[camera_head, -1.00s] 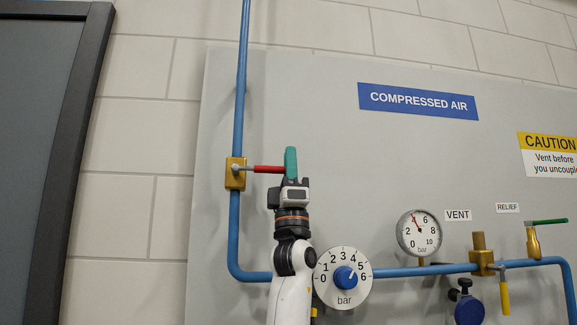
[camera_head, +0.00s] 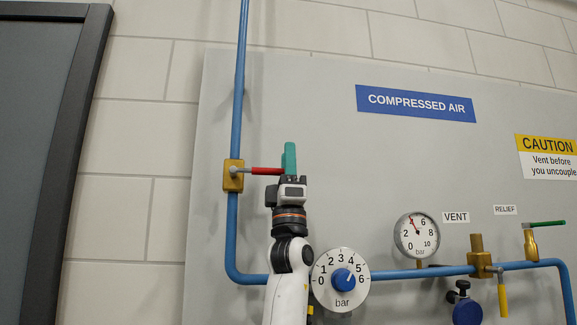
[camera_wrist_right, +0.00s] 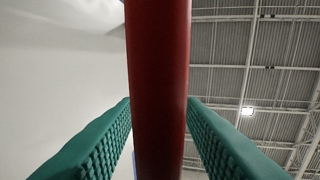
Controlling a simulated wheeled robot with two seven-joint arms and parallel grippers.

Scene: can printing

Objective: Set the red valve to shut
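The red valve's handle (camera_head: 267,171) lies level, across the vertical blue pipe. It reaches right from the brass valve body (camera_head: 233,176). My right gripper (camera_head: 290,158) is upright at the handle's right end, its green fingers pointing up. In the right wrist view, the red handle (camera_wrist_right: 159,90) runs between the two green fingers (camera_wrist_right: 160,125). They meet its edges on both sides, so the gripper looks shut on it. The fingers hide the handle's far end in the head view. My left gripper is not in view.
A white bar dial (camera_head: 340,280) with a blue knob sits close right of my right arm. Farther right are a pressure gauge (camera_head: 417,236), a yellow vent handle (camera_head: 503,300) and a green relief handle (camera_head: 548,224). The panel above is clear except for signs.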

